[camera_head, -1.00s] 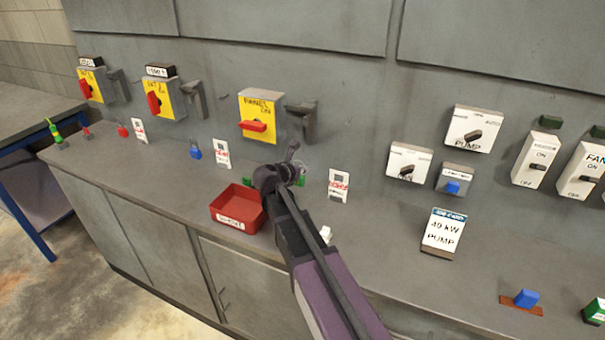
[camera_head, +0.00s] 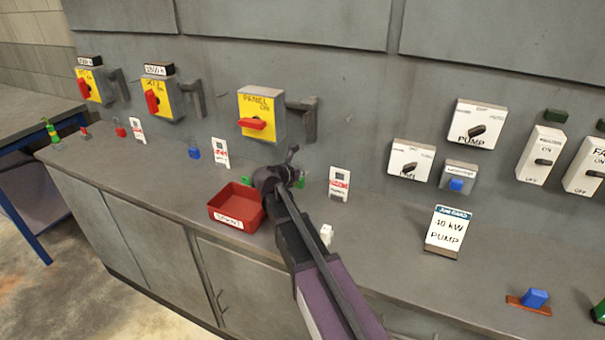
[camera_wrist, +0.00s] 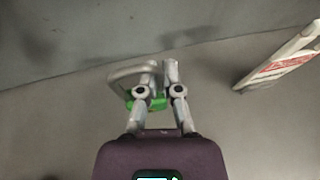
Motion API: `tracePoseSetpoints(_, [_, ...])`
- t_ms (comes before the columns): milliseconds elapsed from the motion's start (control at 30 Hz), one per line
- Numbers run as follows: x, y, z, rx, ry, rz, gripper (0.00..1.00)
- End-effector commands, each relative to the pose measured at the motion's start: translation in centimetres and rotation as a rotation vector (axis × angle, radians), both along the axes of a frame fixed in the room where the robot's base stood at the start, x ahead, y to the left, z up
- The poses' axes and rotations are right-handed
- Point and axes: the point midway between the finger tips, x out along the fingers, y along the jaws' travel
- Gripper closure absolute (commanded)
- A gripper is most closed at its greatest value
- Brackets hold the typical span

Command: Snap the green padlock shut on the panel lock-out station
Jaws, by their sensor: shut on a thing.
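My gripper (camera_wrist: 160,80) is shut on the green padlock (camera_wrist: 147,103). In the wrist view the padlock's green body shows between and beside the fingers, and its grey shackle (camera_wrist: 127,71) reaches out to the left. In the head view my gripper (camera_head: 288,172) is over the worktop by the wall, and a bit of green padlock (camera_head: 301,181) shows at its right. I cannot tell whether the padlock touches the worktop. The panel lock-out station (camera_head: 258,104) is a yellow-fronted box with a red handle (camera_head: 252,124), on the wall above and left of my gripper. A grey bracket (camera_head: 309,118) juts beside it.
A red tray (camera_head: 236,208) stands left of my gripper. A white tag card (camera_head: 339,184) stands at its right; a tag also shows in the wrist view (camera_wrist: 285,62). A blue padlock (camera_head: 193,153) and other yellow switch boxes (camera_head: 157,97) are further left.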

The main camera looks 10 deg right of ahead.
Motion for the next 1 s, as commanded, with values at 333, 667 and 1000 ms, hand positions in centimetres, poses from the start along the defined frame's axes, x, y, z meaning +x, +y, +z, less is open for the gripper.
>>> tracePoseSetpoints(333, [0.00, 0.00, -0.40, 0.000, 0.000, 0.000, 0.87])
tracePoseSetpoints(667, [0.00, -0.01, -0.35, 0.000, 0.000, 0.000, 0.57])
tracePoseSetpoints(1000, [-0.38, 0.35, -0.08, 0.000, 0.000, 0.001, 0.57])
